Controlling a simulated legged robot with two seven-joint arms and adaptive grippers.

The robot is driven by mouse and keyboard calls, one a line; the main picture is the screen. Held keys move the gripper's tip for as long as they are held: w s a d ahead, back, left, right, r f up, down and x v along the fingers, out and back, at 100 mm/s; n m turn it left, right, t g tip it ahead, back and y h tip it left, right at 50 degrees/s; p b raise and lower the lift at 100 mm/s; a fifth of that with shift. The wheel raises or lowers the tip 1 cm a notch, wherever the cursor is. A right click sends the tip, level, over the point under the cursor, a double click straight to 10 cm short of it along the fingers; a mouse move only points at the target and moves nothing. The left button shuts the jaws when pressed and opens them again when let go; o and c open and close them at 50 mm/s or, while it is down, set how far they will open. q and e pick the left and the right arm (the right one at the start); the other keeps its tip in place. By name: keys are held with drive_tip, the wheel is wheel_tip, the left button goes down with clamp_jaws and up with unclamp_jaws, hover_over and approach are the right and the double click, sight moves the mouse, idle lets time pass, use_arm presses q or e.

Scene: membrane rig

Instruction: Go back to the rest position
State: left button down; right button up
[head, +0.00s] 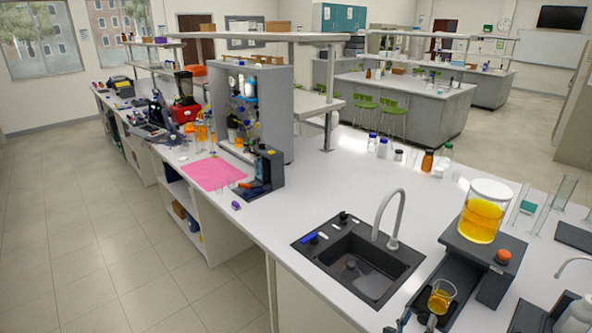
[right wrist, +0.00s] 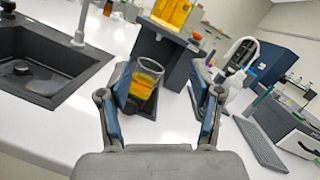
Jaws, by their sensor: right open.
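My right gripper (right wrist: 163,82) is open in the right wrist view, its two blue-padded fingers spread wide. A small glass beaker (right wrist: 146,84) with orange liquid shows between the fingers, nearer the left one. I cannot tell whether that finger touches it. In the head view the beaker (head: 441,296) stands upright on the low dark base of a stand. The tips of my right gripper (head: 412,321) just show at the bottom edge, on the near side of the beaker. My left gripper is not in view.
A large jar of orange liquid (head: 482,212) stands on the raised dark platform (head: 477,247) behind the beaker. A black sink (head: 352,268) with a curved faucet (head: 392,222) lies to the left. A pink mat (head: 213,173) is farther left. The white bench behind the sink is mostly clear.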

drive_tip(key=s+a+r+n+t+y, duration=0.25)
drive_tip(key=a+n+t+y, duration=0.65)
drive_tip(key=n, duration=0.8)
drive_tip(key=s+a+f+n+g+y, duration=0.45)
drive_tip(key=a+f+n+y, duration=0.2)
drive_tip(key=n, duration=0.25)
drive_tip(key=s+a+f+n+g+y, duration=0.3)
drive_tip(key=a+f+n+g+y, duration=0.25)
drive_tip(key=f+n, duration=0.2)
drive_tip(key=s+d+f+n+g+h, duration=0.4)
drive_tip(key=s+f+g, duration=0.25)
drive_tip(key=s, duration=0.25)
drive_tip(key=s+d+f+n+g+h, duration=0.3)
drive_tip(key=s+d+f+g+h, duration=0.15)
drive_tip(key=s+f, duration=0.45)
drive_tip(key=s+f+g, duration=0.1)
drive_tip(key=s+f, duration=0.2)
drive_tip(key=f, duration=2.2)
drive_tip(key=s+d+f+g, duration=0.1)
drive_tip(key=s+d+f, duration=0.1)
drive_tip(key=s+f, duration=1.3)
drive_tip(key=s, duration=0.2)
drive_tip(key=shift+s+d+f+y, duration=0.15)
drive_tip(key=shift+s+d+y, duration=0.15)
drive_tip(key=shift+s+y, duration=0.05)
